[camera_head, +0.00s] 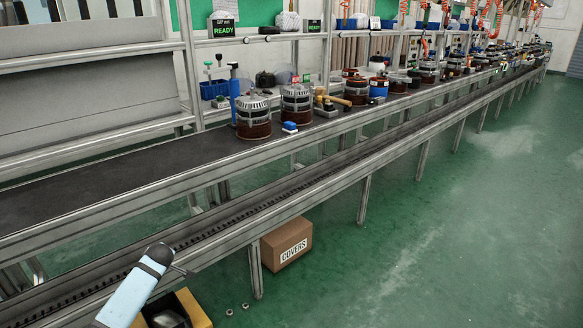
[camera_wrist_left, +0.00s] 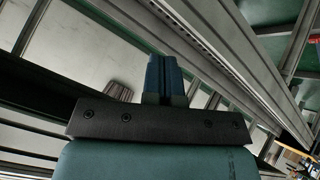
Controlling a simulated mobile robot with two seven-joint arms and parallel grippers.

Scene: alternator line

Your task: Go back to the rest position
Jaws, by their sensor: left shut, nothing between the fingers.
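My left gripper (camera_wrist_left: 165,78) shows in the left wrist view. Its two blue-grey fingers are together with nothing between them. Metal rails and pale panels lie beyond the fingers, and nothing is seen touching them. In the head view a light blue-grey part of my arm reaches in at the lower left, in front of the conveyor line's near rail. I cannot make out gripper fingers there. My right gripper is in neither view.
A long conveyor (camera_head: 110,176) carries several alternators (camera_head: 254,118) along its far part. A cardboard box marked COVERS (camera_head: 287,243) stands on the floor under the near rail. A yellow bin (camera_head: 188,303) is at the bottom left. The green floor (camera_head: 450,240) at right is clear.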

